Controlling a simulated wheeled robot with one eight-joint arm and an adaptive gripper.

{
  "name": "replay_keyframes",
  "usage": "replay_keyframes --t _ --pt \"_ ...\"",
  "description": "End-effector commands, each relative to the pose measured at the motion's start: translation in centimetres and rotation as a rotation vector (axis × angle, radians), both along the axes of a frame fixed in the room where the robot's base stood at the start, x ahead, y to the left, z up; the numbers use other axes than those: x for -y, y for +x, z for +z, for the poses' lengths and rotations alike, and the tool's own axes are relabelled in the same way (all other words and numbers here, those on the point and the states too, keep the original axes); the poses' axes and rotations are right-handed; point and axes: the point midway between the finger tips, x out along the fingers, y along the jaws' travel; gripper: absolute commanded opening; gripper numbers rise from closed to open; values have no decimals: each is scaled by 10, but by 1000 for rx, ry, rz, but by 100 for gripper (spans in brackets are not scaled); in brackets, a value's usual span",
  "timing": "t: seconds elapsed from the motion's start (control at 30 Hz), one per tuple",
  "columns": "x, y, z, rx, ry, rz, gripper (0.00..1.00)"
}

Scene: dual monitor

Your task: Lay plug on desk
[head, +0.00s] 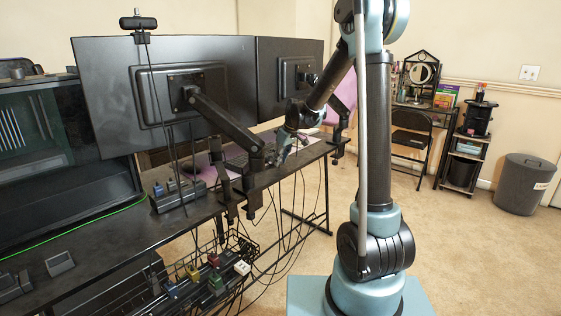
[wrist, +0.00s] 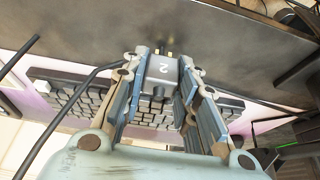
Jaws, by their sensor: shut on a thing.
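The plug (wrist: 161,72) is a small grey block marked "2" with metal prongs, seen in the wrist view. My gripper (wrist: 168,63) is shut on it, with one finger on each side. The prongs point away from my palm, toward a dark surface. A dark cable beside my gripper runs to the left. In the head view my gripper (head: 285,148) is low by the monitor arm, over the desk's far part; the plug is too small to make out there. The black desk (head: 185,222) runs along the left.
A keyboard (wrist: 70,98) lies on a pink mat behind my fingers. Two monitors (head: 110,95) on arms stand over the desk. A power strip (head: 178,195) sits near the desk edge. Cables and a wire basket (head: 225,250) hang below. Carpet is open at right.

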Motion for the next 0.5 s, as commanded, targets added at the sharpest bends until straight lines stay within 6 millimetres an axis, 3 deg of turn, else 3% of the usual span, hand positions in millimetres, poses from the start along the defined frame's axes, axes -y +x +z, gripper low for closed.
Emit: replay_keyframes --t 0.37,0.4,0.5 --pt "0 0 -7 0 0 0 1" --pt "0 0 -8 0 0 0 30" --pt "0 0 -8 0 0 0 48"
